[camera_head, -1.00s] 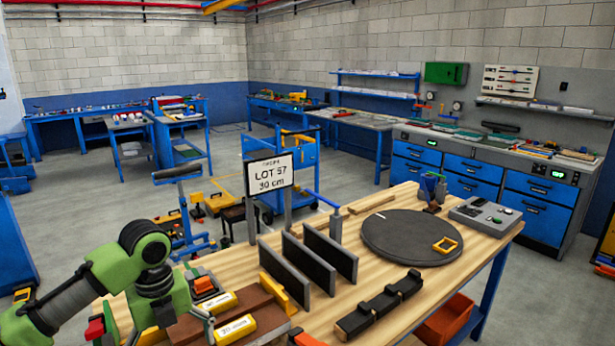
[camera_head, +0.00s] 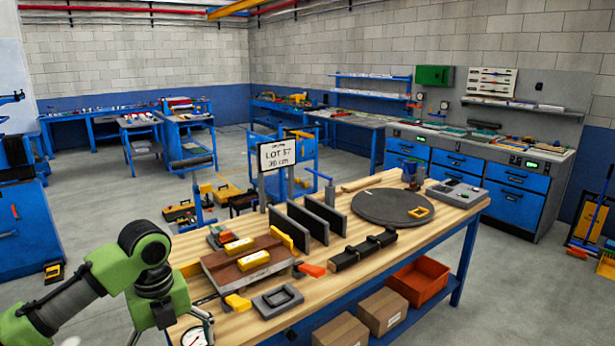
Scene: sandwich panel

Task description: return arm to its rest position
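My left arm comes in at the lower left of the head view, with green and grey links. Its gripper (camera_head: 203,322) is at the bottom edge, beside the workbench's near left corner. Only part of its fingers shows, so I cannot tell whether it is open or shut. I see nothing clearly held in it. The wooden-topped workbench (camera_head: 345,262) lies to the right of the arm. My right arm and gripper are not in view.
On the bench are a brown block with yellow pieces (camera_head: 240,262), dark upright panels (camera_head: 308,222), a round dark plate (camera_head: 375,207) and a black bar (camera_head: 362,250). A LOT 57 sign (camera_head: 279,153) stands behind. An orange bin (camera_head: 420,281) and boxes (camera_head: 383,311) sit below.

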